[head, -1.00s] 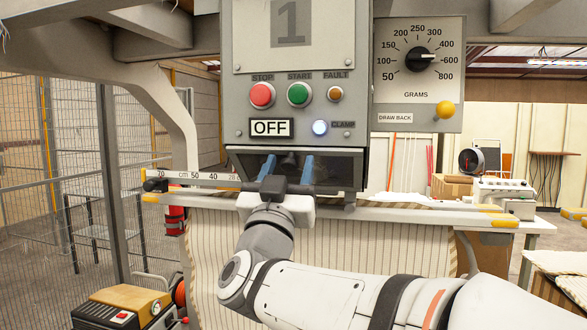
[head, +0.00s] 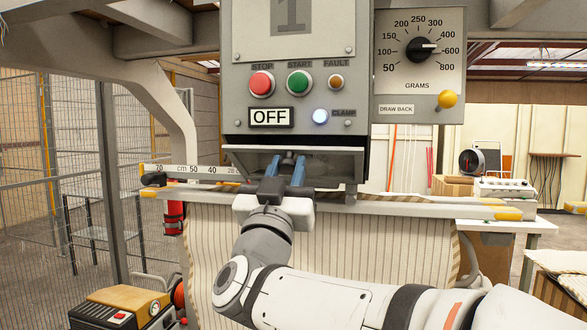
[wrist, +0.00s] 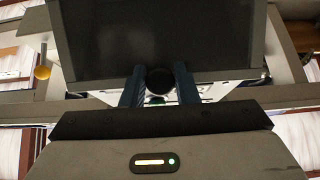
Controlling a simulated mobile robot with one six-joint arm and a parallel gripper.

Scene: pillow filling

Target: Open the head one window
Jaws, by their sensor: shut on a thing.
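The head one window (head: 325,170) is a dark, grey-framed pane under the control panel marked 1 (head: 291,15). Its lower part looks swung out toward me, and a pale band shows along its top. In the wrist view the dark pane (wrist: 150,35) fills the upper middle. My gripper (head: 284,162) is in front of the window, its blue fingers pointing at it. In the wrist view my gripper (wrist: 160,84) is shut on a round black knob (wrist: 160,77) at the pane's lower edge. My gripper hides part of the window in the head view.
The panel carries a red stop button (head: 261,84), a green start button (head: 299,83), an OFF display (head: 270,117) and a lit clamp lamp (head: 320,116). A centimetre rail (head: 195,170) runs left of the window. Striped fabric (head: 350,240) hangs below. A yellow draw-back knob (head: 446,99) is at right.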

